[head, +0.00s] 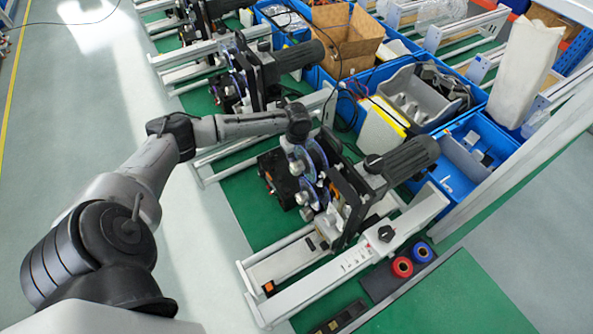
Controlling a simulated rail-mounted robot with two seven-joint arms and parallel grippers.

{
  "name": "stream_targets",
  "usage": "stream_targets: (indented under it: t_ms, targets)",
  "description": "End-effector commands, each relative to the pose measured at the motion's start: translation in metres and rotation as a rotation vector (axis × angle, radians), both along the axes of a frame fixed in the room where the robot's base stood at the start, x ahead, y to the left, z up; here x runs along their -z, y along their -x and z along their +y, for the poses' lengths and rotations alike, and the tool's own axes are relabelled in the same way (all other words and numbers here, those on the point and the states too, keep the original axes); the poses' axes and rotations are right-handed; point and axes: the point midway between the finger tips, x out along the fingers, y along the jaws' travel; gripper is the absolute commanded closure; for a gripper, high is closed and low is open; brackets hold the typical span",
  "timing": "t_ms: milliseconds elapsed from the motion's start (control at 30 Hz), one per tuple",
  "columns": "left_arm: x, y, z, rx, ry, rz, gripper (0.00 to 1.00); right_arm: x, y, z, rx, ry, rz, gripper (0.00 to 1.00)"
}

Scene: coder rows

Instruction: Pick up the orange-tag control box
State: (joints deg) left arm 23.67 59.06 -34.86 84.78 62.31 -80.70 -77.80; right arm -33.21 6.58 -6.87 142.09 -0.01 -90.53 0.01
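I cannot single out the orange-tag control box for certain. A small orange patch (268,287) shows at the lower left end of the nearest coder machine's frame. A flat black box (338,319) lies at the bottom edge on the green surface, partly cut off; no orange tag is clear on it. My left arm reaches from the lower left to above the nearest coder machine (345,190). Its wrist end is over the machine's blue-rimmed discs, and the fingers blend into the machine parts there, so their opening cannot be told. My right gripper is not in view.
A red roll (402,267) and a blue roll (422,252) sit on a dark mat right of the frame. Blue crates (470,185) line the right side. More coder machines (265,70) stand behind. The grey floor (200,250) at left is clear.

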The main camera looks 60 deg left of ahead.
Motion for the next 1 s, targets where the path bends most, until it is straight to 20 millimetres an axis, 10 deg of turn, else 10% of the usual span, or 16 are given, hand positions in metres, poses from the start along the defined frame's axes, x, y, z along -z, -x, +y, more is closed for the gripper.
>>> stream_targets:
  t_ms: [400,833,1000]
  targets:
    - [0.0011,-0.0001,-0.0002,0.000,0.000,0.000,0.60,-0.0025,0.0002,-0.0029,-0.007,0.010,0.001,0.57]
    - [0.0015,0.0000,0.0001,0.000,0.000,0.000,1.00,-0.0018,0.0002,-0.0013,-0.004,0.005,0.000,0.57]
    - [0.0015,0.0001,0.0002,0.000,0.000,0.000,1.00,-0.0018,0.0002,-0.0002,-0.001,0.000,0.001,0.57]
